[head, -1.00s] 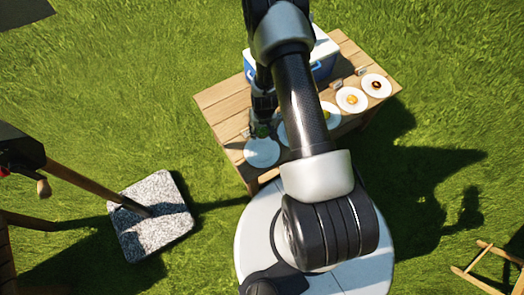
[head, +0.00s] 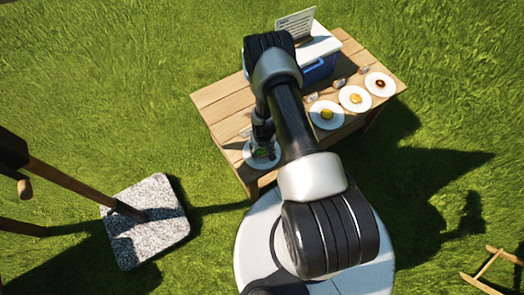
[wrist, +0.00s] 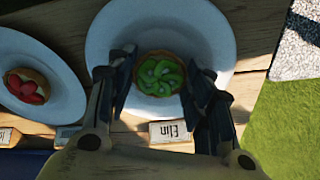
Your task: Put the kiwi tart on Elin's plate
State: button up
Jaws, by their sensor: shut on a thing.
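The kiwi tart (wrist: 159,76), a small crust topped with green slices, is between the two fingers of my gripper (wrist: 162,82) in the wrist view. My gripper is shut on it. Both are over a white plate (wrist: 105,30), and the name card (wrist: 170,131) in front of that plate reads "Elin". I cannot tell whether the tart touches the plate. In the head view my gripper (head: 262,148) and the green tart (head: 262,154) show over Elin's plate (head: 252,162) at the table's near left corner.
A plate (wrist: 62,100) with a strawberry tart (wrist: 27,86) lies left of Elin's in the wrist view. Several tart plates line the wooden table (head: 215,100), including one with a yellow tart (head: 327,114). A blue-and-white cooler (head: 320,68) and a sign (head: 296,22) stand behind.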

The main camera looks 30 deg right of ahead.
jog(key=shift+f, duration=0.15)
jog(key=o, duration=1.1)
jog(key=shift+c, duration=0.2)
notch_tip(320, 180, up, 12)
jog(key=s+p, duration=0.1)
jog(key=p, duration=0.4)
notch_tip(320, 180, up, 32)
jog(key=n+t, duration=0.2)
send_over(263, 154)
jog(key=w+a, duration=0.4)
jog(key=a, duration=0.1)
jog(key=s+a+r, duration=0.2)
jog(key=s+r, duration=0.3)
jog(key=r, duration=0.2)
jog(key=s+a+r, duration=0.3)
jog(key=s+r, duration=0.2)
jog(key=r, duration=0.2)
jog(key=s+a+r+n+t, duration=0.1)
jog(key=s+r, duration=0.4)
jog(key=s, duration=0.7)
jog(key=shift+a+r+n, duration=0.15)
jog(key=shift+a+n, duration=0.25)
jog(key=shift+a, duration=0.1)
